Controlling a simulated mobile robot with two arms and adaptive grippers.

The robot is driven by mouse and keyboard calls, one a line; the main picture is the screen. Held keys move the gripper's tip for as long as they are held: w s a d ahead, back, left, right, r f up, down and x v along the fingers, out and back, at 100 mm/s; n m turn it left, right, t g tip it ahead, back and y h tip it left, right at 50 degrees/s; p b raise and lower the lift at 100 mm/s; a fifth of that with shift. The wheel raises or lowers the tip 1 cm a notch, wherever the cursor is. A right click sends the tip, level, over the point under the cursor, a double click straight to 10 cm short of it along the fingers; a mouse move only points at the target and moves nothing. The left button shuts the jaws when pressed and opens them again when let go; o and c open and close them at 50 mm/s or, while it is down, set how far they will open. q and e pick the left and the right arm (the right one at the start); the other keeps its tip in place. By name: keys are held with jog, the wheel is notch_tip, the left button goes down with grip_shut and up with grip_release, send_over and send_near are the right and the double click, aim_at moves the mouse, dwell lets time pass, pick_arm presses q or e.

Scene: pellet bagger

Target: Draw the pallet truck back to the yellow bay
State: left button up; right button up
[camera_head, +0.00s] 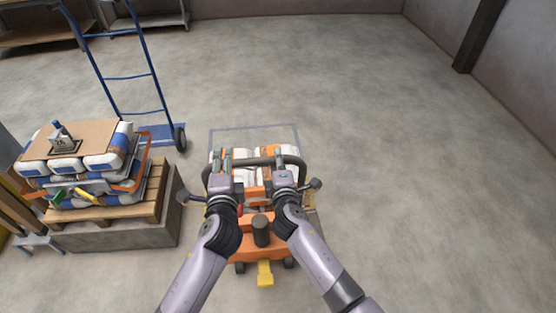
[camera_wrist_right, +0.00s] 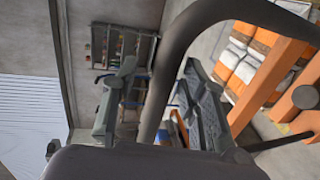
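The orange pallet truck (camera_head: 257,247) stands in front of me, with a dark loop handle (camera_head: 256,161) and a yellow foot piece at its near end. Its handle also shows in the right wrist view (camera_wrist_right: 174,62). My left gripper (camera_head: 220,157) is at the left side of the loop, its fingers spread apart. My right gripper (camera_head: 284,161) is at the right side. In the right wrist view its fingers (camera_wrist_right: 165,98) stand apart on either side of the bar, with gaps showing. White and orange bags (camera_head: 280,153) lie beyond the handle. I see no clear yellow bay.
At left, a wooden pallet (camera_head: 105,203) with stacked bags (camera_head: 60,167) stands on a grey block (camera_head: 160,222). A blue hand truck (camera_head: 128,78) stands behind it. Shelves are at the far left. The floor to the right is clear up to the wall and dark post (camera_head: 479,38).

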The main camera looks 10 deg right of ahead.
jog(key=s+r+p, duration=0.5)
jog(key=r, duration=0.1)
jog(key=shift+s+r+p, duration=0.2)
jog(key=shift+p, duration=0.15)
dwell(0.4)
